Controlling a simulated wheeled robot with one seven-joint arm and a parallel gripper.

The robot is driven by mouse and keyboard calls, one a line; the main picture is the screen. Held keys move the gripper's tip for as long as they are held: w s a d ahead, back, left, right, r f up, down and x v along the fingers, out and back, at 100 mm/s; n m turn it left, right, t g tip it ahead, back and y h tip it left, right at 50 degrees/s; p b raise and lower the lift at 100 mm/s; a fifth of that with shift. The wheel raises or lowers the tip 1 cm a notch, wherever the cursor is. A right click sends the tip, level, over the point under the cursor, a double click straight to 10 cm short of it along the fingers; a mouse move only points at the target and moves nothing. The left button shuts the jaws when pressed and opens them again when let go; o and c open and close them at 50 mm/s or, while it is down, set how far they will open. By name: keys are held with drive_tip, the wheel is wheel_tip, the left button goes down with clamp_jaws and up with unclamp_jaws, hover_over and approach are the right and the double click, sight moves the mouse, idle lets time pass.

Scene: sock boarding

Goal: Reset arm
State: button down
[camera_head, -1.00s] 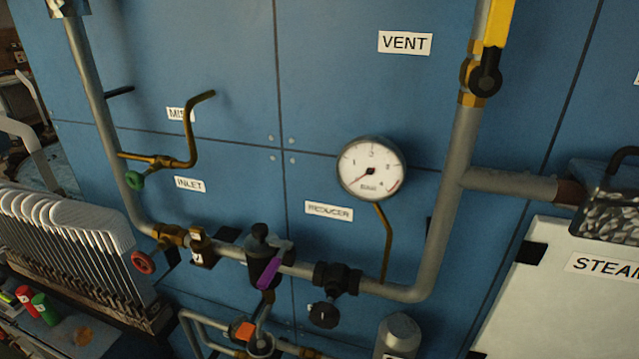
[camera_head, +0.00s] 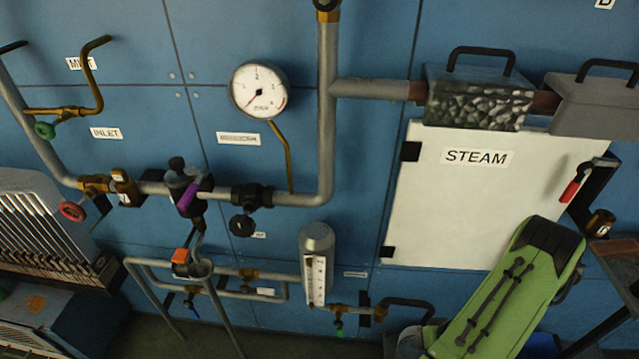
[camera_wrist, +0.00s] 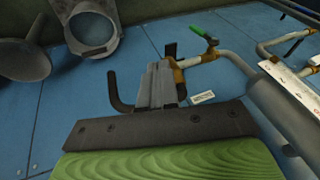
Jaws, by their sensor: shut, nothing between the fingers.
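My gripper (camera_wrist: 160,82) shows in the wrist view as grey fingers above a dark bolted bar and a green body. It is shut and empty, in front of the blue panel. In the head view, my green arm (camera_head: 505,290) is folded at the lower right, below the white STEAM door (camera_head: 430,205). The gripper's fingers cannot be made out in the head view.
Grey pipes (camera_head: 325,130), a pressure gauge (camera_head: 259,90) and a sight-glass cylinder (camera_head: 316,262) stand out from the blue panel. A red-handled lever (camera_head: 572,188) is right of the door. A finned rack (camera_head: 40,225) stands left. A funnel (camera_wrist: 28,58) shows in the wrist view.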

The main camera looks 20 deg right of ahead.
drive_tip(key=w+a+r+n+p, duration=0.1)
drive_tip(key=w+r, duration=0.3)
drive_tip(key=r, duration=0.3)
drive_tip(key=w+a+r+n+p, duration=0.15)
drive_tip(key=w+r, duration=0.25)
drive_tip(key=r, duration=0.4)
drive_tip(key=w+a+r+n+g+h+p, duration=0.15)
drive_tip(key=a+r, duration=0.25)
drive_tip(key=r, duration=0.4)
drive_tip(key=w+a+r+y, duration=0.1)
drive_tip(key=w+a+r, duration=0.1)
drive_tip(key=a+r, duration=0.4)
drive_tip(key=s+a+r+t+p, duration=0.1)
drive_tip(key=s+a+r, duration=0.4)
drive_tip(key=r, duration=0.4)
drive_tip(key=s+a+r+n+t+h+p, duration=0.1)
drive_tip(key=s+a+r+p, duration=0.1)
drive_tip(key=s+a+r, duration=0.4)
wheel_tip(320, 180, up, 3)
drive_tip(key=shift+a+f+p, duration=0.1)
drive_tip(key=shift+a+p, duration=0.2)
drive_tip(key=shift+w+t+h, duration=0.1)
drive_tip(key=shift+t+h, duration=0.15)
